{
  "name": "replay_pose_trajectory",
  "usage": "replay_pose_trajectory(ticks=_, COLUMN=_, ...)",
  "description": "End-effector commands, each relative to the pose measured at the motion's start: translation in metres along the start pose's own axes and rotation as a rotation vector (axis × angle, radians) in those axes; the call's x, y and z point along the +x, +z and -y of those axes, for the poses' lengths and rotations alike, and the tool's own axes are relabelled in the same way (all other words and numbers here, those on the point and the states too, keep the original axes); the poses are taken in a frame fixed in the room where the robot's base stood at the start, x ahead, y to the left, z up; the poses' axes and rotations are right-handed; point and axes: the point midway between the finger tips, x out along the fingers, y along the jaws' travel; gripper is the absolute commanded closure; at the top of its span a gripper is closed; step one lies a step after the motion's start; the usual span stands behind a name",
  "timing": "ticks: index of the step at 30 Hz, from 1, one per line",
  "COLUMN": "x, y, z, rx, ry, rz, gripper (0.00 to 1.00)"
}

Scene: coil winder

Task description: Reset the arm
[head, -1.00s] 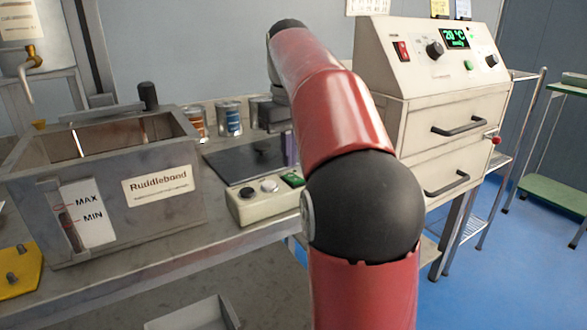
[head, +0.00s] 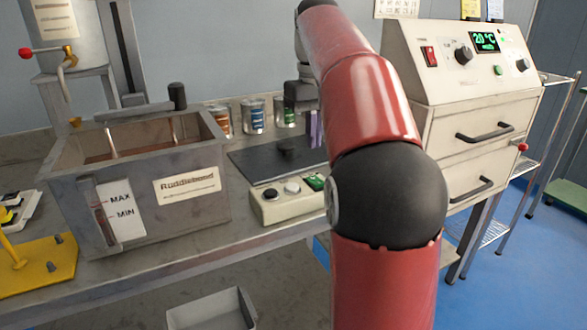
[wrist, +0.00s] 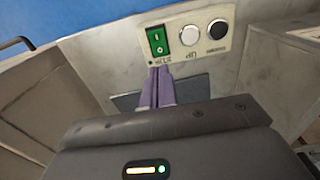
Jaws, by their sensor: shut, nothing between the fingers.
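My arm, red with a black joint, rises through the right middle of the head view and bends over toward the bench. My gripper (head: 315,128) hangs behind it over the dark plate, with its purple fingers pointing down and partly hidden by my arm. In the wrist view the purple fingers (wrist: 158,88) are together with nothing between them. Beyond their tips is a control box (wrist: 205,55) with a green rocker switch (wrist: 157,40), a white button and a black button. The box also shows in the head view (head: 268,209).
A grey metal tank (head: 150,208) labelled Ruddlebond, with MAX and MIN marks, stands left of the control box. Several cans (head: 254,115) stand behind the dark plate (head: 262,166). A cream oven (head: 465,130) reading 20 °C is at the right. A yellow stand (head: 40,268) is at far left.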

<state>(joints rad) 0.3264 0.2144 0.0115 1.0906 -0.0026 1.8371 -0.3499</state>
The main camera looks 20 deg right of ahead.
Motion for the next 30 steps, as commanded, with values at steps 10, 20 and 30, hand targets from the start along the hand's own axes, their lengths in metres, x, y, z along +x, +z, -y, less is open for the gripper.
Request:
replay_pose_trajectory(ticks=10, x=0.003, y=0.017, z=0.022, rx=-0.002, ry=0.017, rz=-0.049, gripper=1.00)
replay_pose_trajectory(ticks=20, x=0.066, y=0.105, z=0.100, rx=0.012, ry=0.048, rz=-0.274, gripper=1.00)
replay_pose_trajectory(ticks=30, x=0.166, y=0.186, z=0.140, rx=0.029, ry=0.017, rz=-0.466, gripper=1.00)
